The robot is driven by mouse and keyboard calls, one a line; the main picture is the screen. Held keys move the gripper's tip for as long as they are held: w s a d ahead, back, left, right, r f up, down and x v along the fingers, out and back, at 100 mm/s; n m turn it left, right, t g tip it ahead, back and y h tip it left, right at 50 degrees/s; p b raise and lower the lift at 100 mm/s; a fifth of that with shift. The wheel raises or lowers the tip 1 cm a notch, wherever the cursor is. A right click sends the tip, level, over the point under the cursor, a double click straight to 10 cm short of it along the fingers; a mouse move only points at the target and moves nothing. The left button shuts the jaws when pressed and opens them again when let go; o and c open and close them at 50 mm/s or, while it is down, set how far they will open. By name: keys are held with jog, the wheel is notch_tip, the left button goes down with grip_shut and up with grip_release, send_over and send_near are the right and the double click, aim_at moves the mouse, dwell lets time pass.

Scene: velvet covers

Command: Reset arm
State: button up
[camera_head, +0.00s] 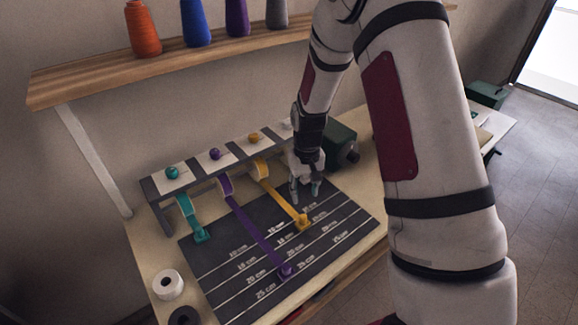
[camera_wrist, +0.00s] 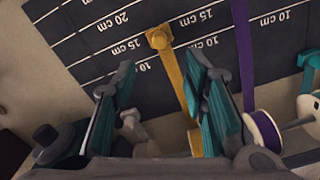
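My gripper (camera_head: 306,190) hangs over the right part of the dark measuring mat (camera_head: 340,238), near the ribbon rack (camera_head: 150,188). In the wrist view its teal-padded fingers (camera_wrist: 160,100) are spread apart with nothing between them. The yellow ribbon (camera_head: 280,199) runs from its spool to a yellow end tab (camera_head: 303,222); it also shows beyond the fingers in the wrist view (camera_wrist: 173,75). The purple ribbon (camera_head: 255,233) reaches farther down the mat, to a purple tab (camera_head: 286,271). The teal ribbon (camera_head: 190,217) is short, ending at a teal tab (camera_head: 201,235).
A wooden shelf (camera_head: 180,62) above holds orange (camera_head: 142,30), blue (camera_head: 195,25), purple (camera_head: 237,18) and grey (camera_head: 276,14) thread cones. A dark green box-like device (camera_head: 340,140) stands right of my gripper. A white roll (camera_head: 168,284) and a dark roll (camera_head: 184,316) lie at the front left.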

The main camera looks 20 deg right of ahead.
jog(key=s+a+r+t, duration=0.1)
jog(key=s+r, duration=0.3)
jog(key=r, duration=0.7)
jog(key=s+a+r+t, duration=0.2)
jog(key=s+r, duration=0.2)
jog(key=r, duration=0.7)
jog(key=s+r+t, duration=0.1)
jog(key=s+r, duration=0.4)
jog(key=s, duration=0.3)
jog(key=s+a+r+t, duration=0.1)
jog(key=s+r, duration=0.4)
jog(key=s, duration=0.3)
jog(key=shift+s+a+n+t, duration=0.3)
jog(key=shift+s+n, duration=0.05)
jog(key=shift+n, duration=0.05)
